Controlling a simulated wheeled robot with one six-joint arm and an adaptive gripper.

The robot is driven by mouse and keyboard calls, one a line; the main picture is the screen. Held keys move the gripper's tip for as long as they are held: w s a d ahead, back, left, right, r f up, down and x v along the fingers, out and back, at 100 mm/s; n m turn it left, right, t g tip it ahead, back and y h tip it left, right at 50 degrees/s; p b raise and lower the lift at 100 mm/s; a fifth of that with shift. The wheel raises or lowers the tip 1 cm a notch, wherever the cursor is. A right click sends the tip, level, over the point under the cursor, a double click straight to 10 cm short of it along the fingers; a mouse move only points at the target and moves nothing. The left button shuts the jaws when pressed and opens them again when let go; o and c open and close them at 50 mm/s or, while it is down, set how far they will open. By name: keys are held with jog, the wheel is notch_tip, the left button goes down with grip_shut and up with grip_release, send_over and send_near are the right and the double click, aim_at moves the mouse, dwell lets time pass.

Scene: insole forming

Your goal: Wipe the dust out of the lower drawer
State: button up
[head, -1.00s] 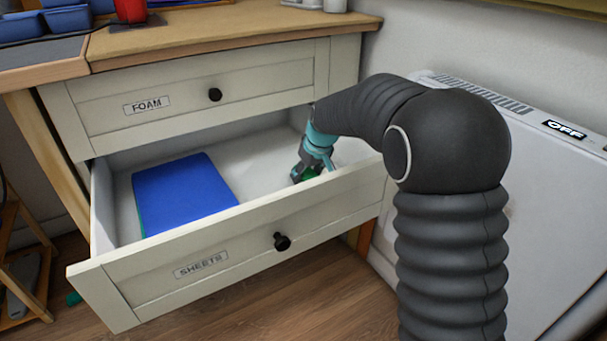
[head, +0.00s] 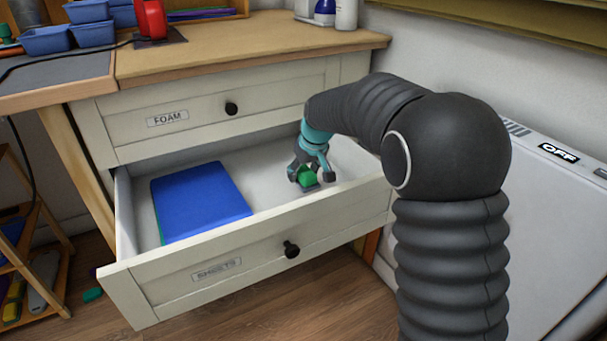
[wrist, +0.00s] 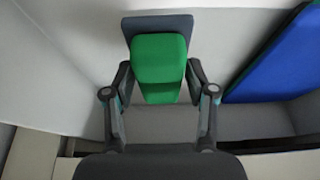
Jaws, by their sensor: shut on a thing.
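The lower drawer (head: 215,268), labelled SHEETS, is pulled open below the FOAM drawer. My gripper (head: 308,180) is inside it, toward the right end. It is shut on a green block with a dark grey pad, which looks like a duster; its green body (wrist: 160,60) sits between the fingers in the wrist view, with the grey pad (wrist: 150,22) showing beyond it. A blue sheet (head: 200,200) with a green edge beneath lies in the left part of the drawer. It also shows at the right of the wrist view (wrist: 285,65). I cannot make out dust on the pale drawer floor.
The FOAM drawer (head: 220,108) is shut above. The drawer's front panel and walls stand around my gripper. A white unit marked OFF (head: 530,200) stands at the right. A wooden rack (head: 45,262) is at the left. The worktop (head: 230,45) holds blue bins and bottles.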

jog(key=shift+r+p, duration=0.5)
jog(key=shift+r, duration=0.65)
